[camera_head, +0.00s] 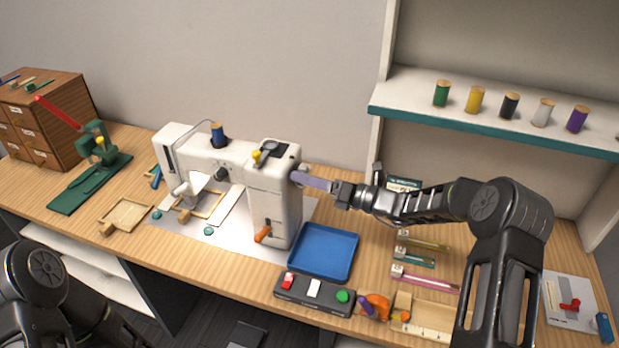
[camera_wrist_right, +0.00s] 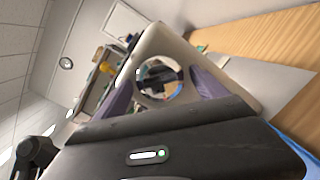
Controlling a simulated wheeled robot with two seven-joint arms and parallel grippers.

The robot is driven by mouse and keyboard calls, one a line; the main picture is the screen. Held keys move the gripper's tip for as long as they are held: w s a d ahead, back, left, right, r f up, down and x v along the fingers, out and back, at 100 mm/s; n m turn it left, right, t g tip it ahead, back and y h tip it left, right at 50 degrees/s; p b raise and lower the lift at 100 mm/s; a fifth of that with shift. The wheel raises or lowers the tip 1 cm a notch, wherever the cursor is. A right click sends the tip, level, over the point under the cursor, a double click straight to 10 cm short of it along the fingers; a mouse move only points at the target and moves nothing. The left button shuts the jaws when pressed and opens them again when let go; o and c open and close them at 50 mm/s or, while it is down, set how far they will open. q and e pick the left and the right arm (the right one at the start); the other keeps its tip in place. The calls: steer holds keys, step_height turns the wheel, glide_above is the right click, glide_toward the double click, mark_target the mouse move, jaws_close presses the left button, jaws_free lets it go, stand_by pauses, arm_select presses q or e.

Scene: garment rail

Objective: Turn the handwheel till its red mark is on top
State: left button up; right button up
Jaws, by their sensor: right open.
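The handwheel (camera_wrist_right: 160,80) is a round shiny ring with a dark centre on the end of the white sewing machine (camera_head: 272,200). In the head view it is mostly hidden behind my right fingers. My right gripper (camera_head: 301,178) reaches in from the right, level with the machine's upper right end. In the right wrist view its purple fingers (camera_wrist_right: 162,92) are open, one on each side of the wheel; I cannot tell whether they touch it. I cannot make out a red mark on the wheel. Of my left arm only a dark link shows at the lower left; its gripper is out of view.
A blue tray (camera_head: 323,251) lies right of the machine, with a button box (camera_head: 314,294) in front. Thread spools (camera_head: 475,99) stand on the shelf (camera_head: 500,128) above my right arm. A green tool (camera_head: 92,175) and a wooden drawer cabinet (camera_head: 50,120) stand at the left.

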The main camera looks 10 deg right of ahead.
steer(key=c, duration=1.4)
